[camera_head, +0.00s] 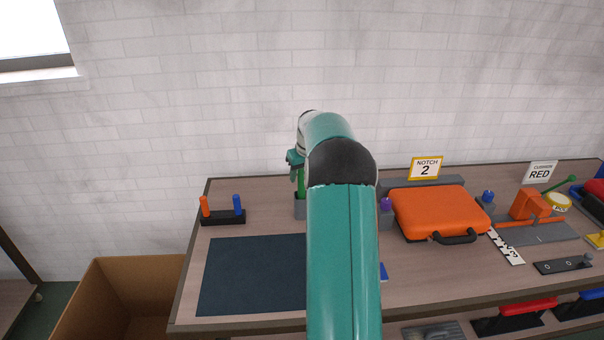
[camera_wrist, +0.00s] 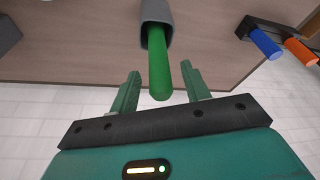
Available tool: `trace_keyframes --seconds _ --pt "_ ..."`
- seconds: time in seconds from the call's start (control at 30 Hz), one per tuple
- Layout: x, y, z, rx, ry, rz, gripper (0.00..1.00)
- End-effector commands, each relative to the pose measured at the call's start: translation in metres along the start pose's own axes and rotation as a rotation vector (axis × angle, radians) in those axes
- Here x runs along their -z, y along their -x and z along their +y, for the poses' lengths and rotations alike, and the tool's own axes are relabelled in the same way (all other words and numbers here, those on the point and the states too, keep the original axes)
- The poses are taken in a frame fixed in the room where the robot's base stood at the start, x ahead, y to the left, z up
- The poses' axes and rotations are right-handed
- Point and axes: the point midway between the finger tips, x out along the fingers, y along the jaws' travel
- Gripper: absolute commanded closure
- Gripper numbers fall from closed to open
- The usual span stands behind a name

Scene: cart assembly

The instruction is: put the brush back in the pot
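The brush shows as a green handle (camera_wrist: 159,72) standing in a grey pot (camera_wrist: 156,18) in the wrist view. Its lower end is hidden inside the pot. In the head view the green handle (camera_head: 301,184) rises from the pot (camera_head: 299,207) at the back of the table, left of my arm. My gripper (camera_wrist: 160,70) is open, with one finger on each side of the handle and a visible gap on both sides. In the head view my gripper (camera_head: 296,162) is at the top of the handle, partly hidden by my arm.
A dark rack with an orange and a blue peg (camera_head: 223,216) stands left of the pot. A dark mat (camera_head: 250,275) lies in front. An orange case (camera_head: 440,211) and a purple-topped item (camera_head: 386,210) are to the right. A cardboard box (camera_head: 120,290) is off the table's left edge.

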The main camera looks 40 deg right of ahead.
Motion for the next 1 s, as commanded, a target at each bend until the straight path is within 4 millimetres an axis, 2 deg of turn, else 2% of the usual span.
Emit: trace_keyframes --seconds 0.17,0.27,0.7,0.9,1.0 --pt "0.0 0.003 0.0 0.0 0.0 0.0 0.53" --pt "0.001 0.013 0.0 -0.001 0.0 0.002 0.53" --pt "0.001 0.105 0.001 -0.003 -0.001 0.003 0.53" --pt "0.001 0.132 0.0 -0.001 -0.001 0.002 0.53" --pt "0.0 0.137 0.0 0.0 -0.001 0.0 0.53"
